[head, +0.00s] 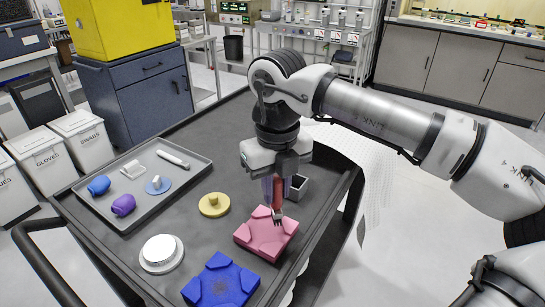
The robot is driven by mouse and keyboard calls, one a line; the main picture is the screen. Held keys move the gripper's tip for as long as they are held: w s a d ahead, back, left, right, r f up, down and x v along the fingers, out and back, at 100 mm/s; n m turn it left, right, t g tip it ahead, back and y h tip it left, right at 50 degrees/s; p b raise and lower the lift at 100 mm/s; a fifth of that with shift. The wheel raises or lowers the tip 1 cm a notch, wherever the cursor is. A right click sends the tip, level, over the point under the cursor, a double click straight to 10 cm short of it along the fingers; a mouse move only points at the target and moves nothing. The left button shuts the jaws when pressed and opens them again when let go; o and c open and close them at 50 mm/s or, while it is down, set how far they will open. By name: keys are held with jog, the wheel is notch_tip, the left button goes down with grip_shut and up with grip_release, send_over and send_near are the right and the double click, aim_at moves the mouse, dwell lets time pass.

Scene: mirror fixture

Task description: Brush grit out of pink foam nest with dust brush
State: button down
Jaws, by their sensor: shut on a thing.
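The pink foam nest (268,238) is a square block with raised corner pads, lying on the dark cart top near its right edge. My gripper (276,187) points down above it and is shut on the dust brush (277,198), which has a red handle. The brush hangs upright with its dark bristle end (278,217) down at the far middle part of the nest. I cannot tell whether the bristles touch the foam. No grit can be made out on the pink foam at this size.
A blue foam nest (221,284) with dark specks lies in front of the pink one. A grey tray (150,211) holds several small items at left.

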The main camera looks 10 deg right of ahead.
jog(key=shift+r+p, duration=1.3)
jog(key=shift+r, duration=1.05)
